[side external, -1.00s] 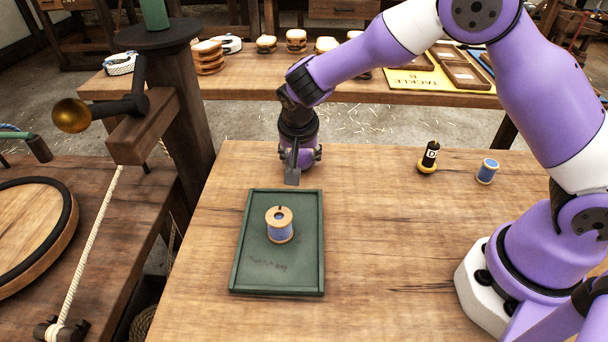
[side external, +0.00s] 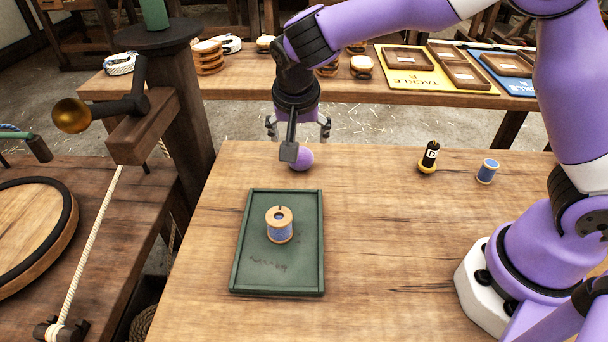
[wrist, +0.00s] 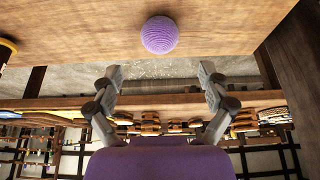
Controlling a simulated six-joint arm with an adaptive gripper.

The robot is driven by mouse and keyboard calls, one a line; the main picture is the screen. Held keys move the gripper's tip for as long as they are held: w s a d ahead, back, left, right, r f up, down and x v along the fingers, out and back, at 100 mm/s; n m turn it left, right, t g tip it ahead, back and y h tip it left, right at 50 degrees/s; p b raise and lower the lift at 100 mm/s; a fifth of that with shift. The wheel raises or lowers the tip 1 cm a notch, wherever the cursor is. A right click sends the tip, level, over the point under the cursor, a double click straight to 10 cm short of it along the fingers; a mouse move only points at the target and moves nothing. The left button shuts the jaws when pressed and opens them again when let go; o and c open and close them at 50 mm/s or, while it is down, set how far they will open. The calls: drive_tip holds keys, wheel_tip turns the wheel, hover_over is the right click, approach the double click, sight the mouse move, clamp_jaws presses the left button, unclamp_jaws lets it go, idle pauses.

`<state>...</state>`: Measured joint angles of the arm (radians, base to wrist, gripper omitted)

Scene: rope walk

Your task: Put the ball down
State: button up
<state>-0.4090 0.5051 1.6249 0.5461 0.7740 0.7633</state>
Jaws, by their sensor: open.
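The purple ball (side external: 302,160) rests on the wooden table near its far edge, behind the green tray. It also shows whole in the wrist view (wrist: 160,35), with a ribbed surface. My gripper (side external: 298,128) is above the ball in the side view, its fingers spread wide. In the wrist view my gripper (wrist: 159,72) is open and empty, and the ball lies beyond its fingertips, touching neither finger. A grey part of my gripper hides the ball's left edge in the side view.
The green tray (side external: 312,245) holds a spool of blue thread (side external: 280,226). A dark bottle with a yellow base (side external: 429,158) and another blue spool (side external: 487,171) stand at the right. A dark post (side external: 180,120) stands left of the table. The table's front middle is clear.

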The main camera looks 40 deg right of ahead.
drive_tip(key=s+d+r+n+y, duration=0.2)
drive_tip(key=s+d+r+n, duration=0.2)
drive_tip(key=s+r, duration=0.45)
drive_tip(key=s+d+n+t+y, duration=0.1)
drive_tip(key=s+n, duration=0.4)
drive_tip(key=s, duration=0.5)
drive_tip(key=shift+d+r+t, duration=0.25)
drive_tip(key=shift+d+t, duration=0.25)
drive_tip(key=shift+t, duration=0.1)
